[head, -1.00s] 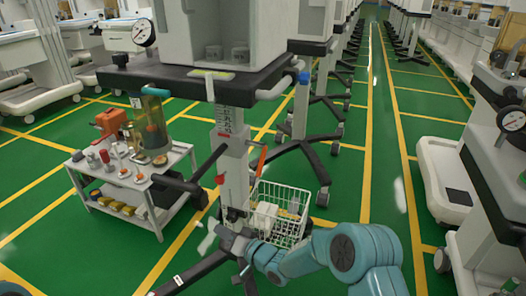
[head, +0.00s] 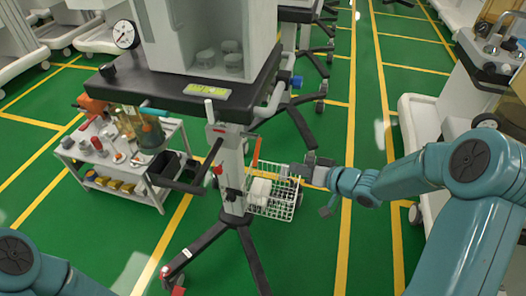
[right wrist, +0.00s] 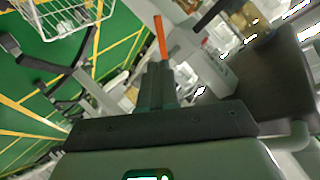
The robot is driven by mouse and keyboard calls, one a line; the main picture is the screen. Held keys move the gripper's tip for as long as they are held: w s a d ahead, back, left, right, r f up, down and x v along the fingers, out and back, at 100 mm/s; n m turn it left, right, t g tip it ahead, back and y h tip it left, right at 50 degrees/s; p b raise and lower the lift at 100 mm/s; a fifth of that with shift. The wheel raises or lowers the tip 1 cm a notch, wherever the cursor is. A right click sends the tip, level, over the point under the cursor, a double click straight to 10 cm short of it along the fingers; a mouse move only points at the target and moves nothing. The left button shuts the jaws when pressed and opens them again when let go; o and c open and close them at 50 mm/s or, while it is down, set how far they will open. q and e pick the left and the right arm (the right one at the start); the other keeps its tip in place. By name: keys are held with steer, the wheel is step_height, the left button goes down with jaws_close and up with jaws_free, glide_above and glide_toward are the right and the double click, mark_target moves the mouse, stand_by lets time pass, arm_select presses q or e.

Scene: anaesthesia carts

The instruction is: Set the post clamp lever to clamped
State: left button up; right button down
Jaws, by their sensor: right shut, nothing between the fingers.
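The orange clamp lever (head: 256,150) stands nearly upright on the right side of the cart's pale post (head: 233,180), leaning slightly. In the right wrist view the orange lever (right wrist: 160,37) shows just beyond my fingertips; I cannot tell whether they touch it. My right gripper (head: 302,168) is to the right of the lever in the head view, apart from it there, with its fingers towards the post. In the wrist view its dark fingers (right wrist: 158,72) are together, with nothing held. My left gripper is out of frame; only a teal link of that arm shows.
A white wire basket (head: 272,196) hangs beside the post, below the lever. A red knob (head: 217,170) and a dark handle (head: 182,184) are at the post's left. The dark worktop (head: 175,92) overhangs above. A small trolley (head: 140,185) stands left; green floor is open at right.

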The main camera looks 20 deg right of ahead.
steer(key=b+x, duration=0.3)
steer(key=x, duration=1.1)
steer(key=shift+b, duration=0.3)
steer(key=shift+s, duration=0.1)
steer(key=shift+w+d+f+n+t+b, duration=0.5)
steer(key=shift+w+f+n+t+b, duration=0.25)
steer(key=shift+b, duration=1.65)
steer(key=shift+w+d+f+n+t+b, duration=0.6)
steer(key=shift+w+f+b, duration=0.2)
steer(key=shift+b, duration=1.55)
steer(key=shift+w, duration=0.1)
